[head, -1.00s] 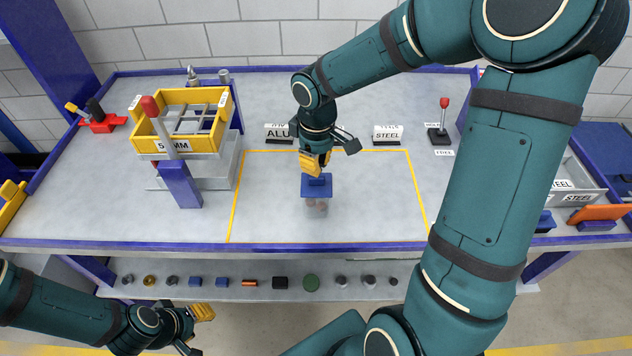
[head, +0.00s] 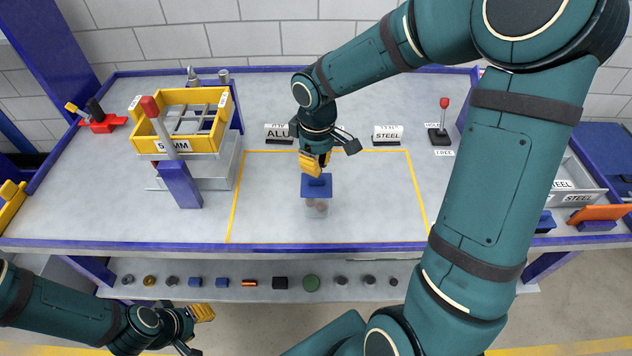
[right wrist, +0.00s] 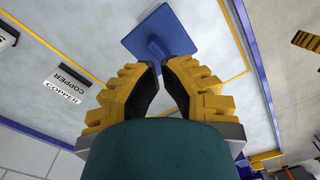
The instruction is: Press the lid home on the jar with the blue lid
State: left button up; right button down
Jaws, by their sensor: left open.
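My right gripper (head: 316,170) is directly above the lid. In the right wrist view its yellow fingers (right wrist: 162,68) close in on the knob of the blue lid (right wrist: 180,32), their tips at its end. My left gripper (head: 201,325) is empty, low at the front left, away from the jar.
A yellow bin (head: 190,145) and a red-knobbed lever (head: 163,130) stand left of the outline. A STEEL sign (head: 387,136) and another lever (head: 440,125) stand behind and right. Several small parts line the lower shelf (head: 262,292). The outlined area (head: 375,200) is otherwise clear.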

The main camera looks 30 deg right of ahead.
jog(key=shift+f+b, duration=1.2)
jog(key=shift+f, duration=0.45)
jog(key=shift+r, duration=0.15)
jog(key=shift+r+p, duration=2.9)
jog(key=shift+r, duration=0.6)
jog(key=shift+f, duration=0.1)
